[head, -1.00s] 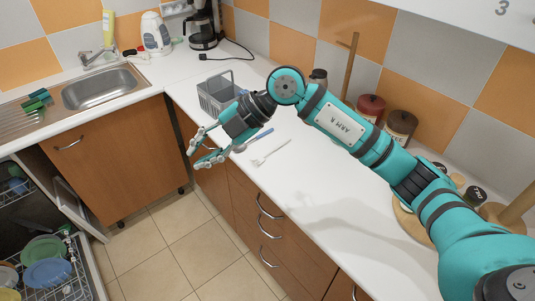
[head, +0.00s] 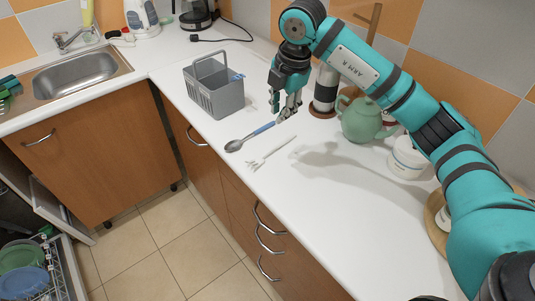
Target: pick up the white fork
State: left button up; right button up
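The white fork (head: 270,153) lies on the white counter near its front edge, tines toward the lower left. A spoon with a blue handle (head: 249,137) lies just behind it. My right gripper (head: 285,110) points down above the counter, just beyond the handle ends of the spoon and fork. Its fingers look apart with nothing between them. It does not touch the fork. My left gripper is not in view.
A grey cutlery basket (head: 214,92) stands left of my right gripper. The counter (head: 310,215) in front of the teapot is clear.

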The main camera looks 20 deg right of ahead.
jog(key=p, duration=0.2)
send_near(269, 152)
notch_tip(269, 152, down, 2)
jog(key=shift+w+f, duration=0.15)
jog(key=shift+f, duration=0.05)
jog(key=shift+w+f+p, duration=0.1)
jog(key=shift+f+p, duration=0.2)
jog(key=shift+f, duration=0.15)
jog(key=shift+a+f+p, duration=0.15)
jog(key=shift+f+p, duration=0.2)
jog(key=f, duration=0.1)
jog(key=f+p, duration=0.1)
jog(key=f, duration=0.1)
jog(key=shift+w+a+f, duration=0.2)
jog(key=shift+w+f, duration=0.05)
jog(key=shift+w, duration=0.15)
jog(key=shift+w+f, duration=0.1)
jog(key=shift+f, duration=0.3)
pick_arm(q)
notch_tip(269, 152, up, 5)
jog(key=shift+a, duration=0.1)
pick_arm(e)
jog(key=shift+c, duration=0.5)
grip_shut()
